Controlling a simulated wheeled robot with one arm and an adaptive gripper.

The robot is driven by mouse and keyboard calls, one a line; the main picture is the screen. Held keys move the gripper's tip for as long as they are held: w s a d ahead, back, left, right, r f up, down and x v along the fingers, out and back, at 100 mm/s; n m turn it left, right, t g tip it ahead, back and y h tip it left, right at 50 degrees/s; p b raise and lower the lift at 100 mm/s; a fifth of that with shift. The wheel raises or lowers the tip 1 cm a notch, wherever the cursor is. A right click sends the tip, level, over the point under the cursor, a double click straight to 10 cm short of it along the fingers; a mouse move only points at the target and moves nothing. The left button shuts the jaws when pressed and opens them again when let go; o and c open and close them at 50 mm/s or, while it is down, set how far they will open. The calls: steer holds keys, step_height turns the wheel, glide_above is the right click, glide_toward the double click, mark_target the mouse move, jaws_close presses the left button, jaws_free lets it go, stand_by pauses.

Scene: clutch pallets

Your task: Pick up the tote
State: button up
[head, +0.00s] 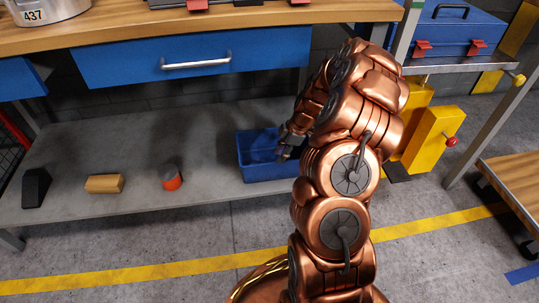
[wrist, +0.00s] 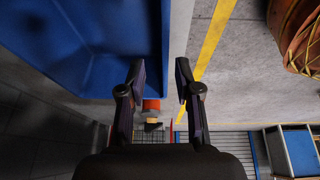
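The tote is an open blue bin (head: 262,172) on the grey lower shelf under the workbench. It fills the upper left of the wrist view (wrist: 90,45), where its inside and one upright wall show. My gripper (head: 281,154) is at the tote's near right part, and my arm hides the tote's right end. In the wrist view my gripper (wrist: 160,72) is open. The left finger is over the tote's inside and the right finger is outside, with the wall between them. I cannot tell whether either finger touches it.
A red can with a grey top (head: 171,177), a wooden block (head: 105,183) and a black wedge (head: 36,187) stand left on the shelf (head: 140,202). The blue drawer (head: 150,62) and bench top (head: 200,27) overhang it. Yellow blocks (head: 425,140) stand right of my arm.

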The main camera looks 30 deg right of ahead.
mark_target(275, 174)
steer(key=b+x, duration=0.1)
steer(key=x, duration=0.1)
steer(key=b+x, duration=0.1)
steer(key=x, duration=0.1)
steer(key=b+x, duration=0.1)
steer(key=x, duration=0.1)
steer(key=shift+s+d+f, duration=0.25)
steer(key=shift+s+d, duration=0.05)
steer(key=shift+s, duration=0.1)
steer(key=shift+w+a+f, duration=0.15)
steer(key=shift+a+f, duration=0.05)
steer(key=shift+f, duration=0.2)
jaws_close()
